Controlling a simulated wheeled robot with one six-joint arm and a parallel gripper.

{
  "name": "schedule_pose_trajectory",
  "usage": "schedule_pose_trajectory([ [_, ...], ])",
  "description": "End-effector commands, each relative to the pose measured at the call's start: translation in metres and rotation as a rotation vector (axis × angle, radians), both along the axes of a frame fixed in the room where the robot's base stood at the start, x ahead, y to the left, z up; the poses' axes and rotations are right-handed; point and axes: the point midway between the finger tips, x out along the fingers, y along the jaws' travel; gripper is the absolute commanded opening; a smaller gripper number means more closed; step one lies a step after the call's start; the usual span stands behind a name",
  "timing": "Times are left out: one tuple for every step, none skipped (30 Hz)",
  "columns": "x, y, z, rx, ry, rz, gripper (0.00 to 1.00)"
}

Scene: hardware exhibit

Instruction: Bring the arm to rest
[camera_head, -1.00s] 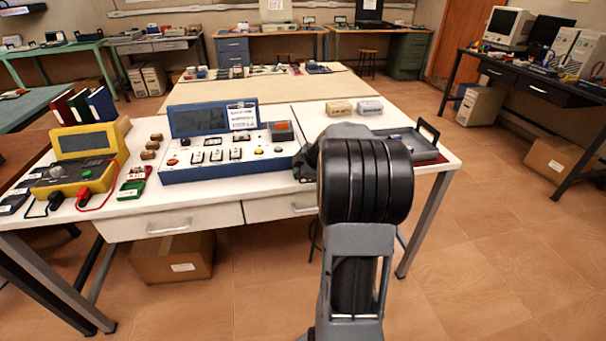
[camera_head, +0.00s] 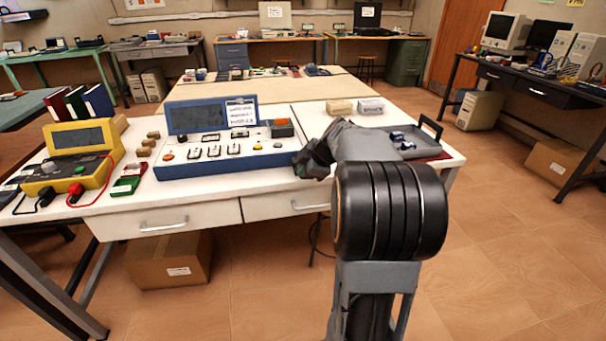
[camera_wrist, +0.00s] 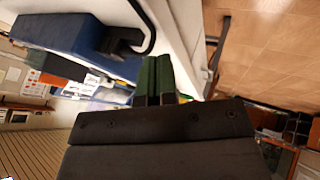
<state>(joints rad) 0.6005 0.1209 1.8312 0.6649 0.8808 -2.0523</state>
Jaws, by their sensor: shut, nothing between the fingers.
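My arm stands in front of the white workbench (camera_head: 218,207), its large dark joint in the foreground of the head view. My gripper (camera_head: 310,158) is at the bench's front edge, just right of the blue control console (camera_head: 222,165), and is partly hidden by my own arm. In the wrist view the two greenish fingers (camera_wrist: 159,78) lie side by side, shut, with nothing seen between them. Whether the gripper touches the bench is unclear.
A grey tray (camera_head: 432,152) with small items lies at the bench's right, behind my arm. Two small boxes (camera_head: 340,107) stand at the back. A yellow meter (camera_head: 80,160) with leads is at the left. A cardboard box (camera_head: 170,261) sits below.

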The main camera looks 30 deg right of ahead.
Motion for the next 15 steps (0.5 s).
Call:
schedule_pose_trajectory([
  [-0.007, -0.004, 0.017, -0.004, -0.006, -0.004, 0.0],
  [-0.01, -0.005, 0.022, -0.005, -0.005, -0.005, 0.0],
  [-0.015, -0.007, 0.028, -0.003, -0.005, -0.005, 0.0],
  [-0.018, -0.008, 0.033, -0.003, -0.006, -0.005, 0.0],
  [-0.022, -0.009, 0.037, -0.003, -0.004, -0.004, 0.0],
  [-0.026, -0.011, 0.043, -0.003, -0.005, -0.005, 0.0],
  [-0.029, -0.012, 0.047, -0.003, -0.005, -0.005, 0.0],
  [-0.032, -0.012, 0.051, -0.002, -0.004, -0.005, 0.0],
  [-0.035, -0.013, 0.055, -0.002, -0.003, -0.005, 0.0],
  [-0.038, -0.014, 0.058, -0.002, -0.002, -0.003, 0.0],
  [-0.04, -0.015, 0.061, -0.002, -0.002, -0.003, 0.0],
  [-0.042, -0.016, 0.064, -0.002, -0.002, -0.005, 0.0],
  [-0.044, -0.016, 0.066, -0.002, -0.002, -0.004, 0.0],
  [-0.045, -0.016, 0.068, -0.002, -0.001, -0.003, 0.0],
  [-0.047, -0.017, 0.07, -0.002, -0.001, -0.003, 0.0],
])
